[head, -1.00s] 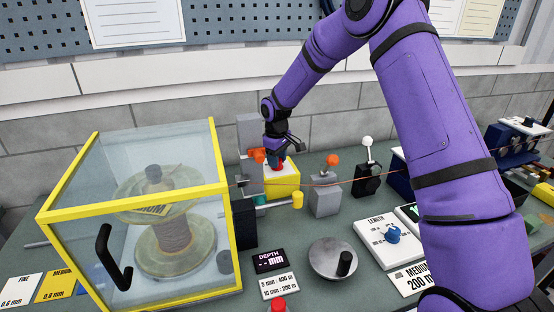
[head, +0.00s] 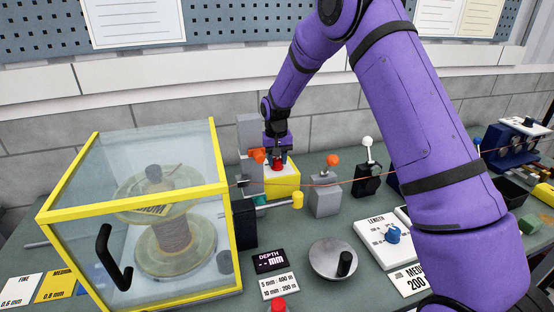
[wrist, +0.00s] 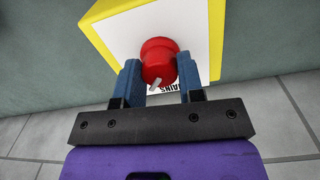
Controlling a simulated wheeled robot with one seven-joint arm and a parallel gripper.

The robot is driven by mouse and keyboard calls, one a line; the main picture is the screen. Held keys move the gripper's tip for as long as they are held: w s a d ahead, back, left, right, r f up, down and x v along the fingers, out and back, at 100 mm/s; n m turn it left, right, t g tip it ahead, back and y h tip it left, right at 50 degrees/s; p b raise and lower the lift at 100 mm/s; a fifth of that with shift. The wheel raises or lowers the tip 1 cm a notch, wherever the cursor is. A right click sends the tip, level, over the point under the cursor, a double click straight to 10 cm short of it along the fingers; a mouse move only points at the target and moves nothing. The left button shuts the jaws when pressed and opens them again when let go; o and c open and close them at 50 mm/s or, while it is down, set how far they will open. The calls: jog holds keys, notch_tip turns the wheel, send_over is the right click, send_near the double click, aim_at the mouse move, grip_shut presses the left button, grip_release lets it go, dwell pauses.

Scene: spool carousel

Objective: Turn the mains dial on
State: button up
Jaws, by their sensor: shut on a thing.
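The mains dial (wrist: 158,58) is a red round knob with a pale pointer, on the white top of a yellow box (wrist: 217,38). In the head view the dial (head: 277,167) shows small under my gripper, and the yellow box (head: 285,184) stands at the back of the bench. My gripper (wrist: 160,80) has its two blue fingers on either side of the dial and is shut on it. In the wrist view the pointer slants to the lower left. The box's label is partly hidden by the gripper, with "MAINS" upside down.
An orange-topped lever (head: 258,156) stands close left of my gripper. A grey block with an orange knob (head: 325,198) stands to the right, with a thin copper wire (head: 350,181) running past. A clear yellow-framed guard (head: 130,215) encloses a spool at left.

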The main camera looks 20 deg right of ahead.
aim_at(276, 159)
jog(key=shift+m, duration=0.3)
dwell(0.4)
jog(key=o, duration=0.9)
jog(key=shift+a+r, duration=0.1)
jog(key=shift+r, duration=5.3)
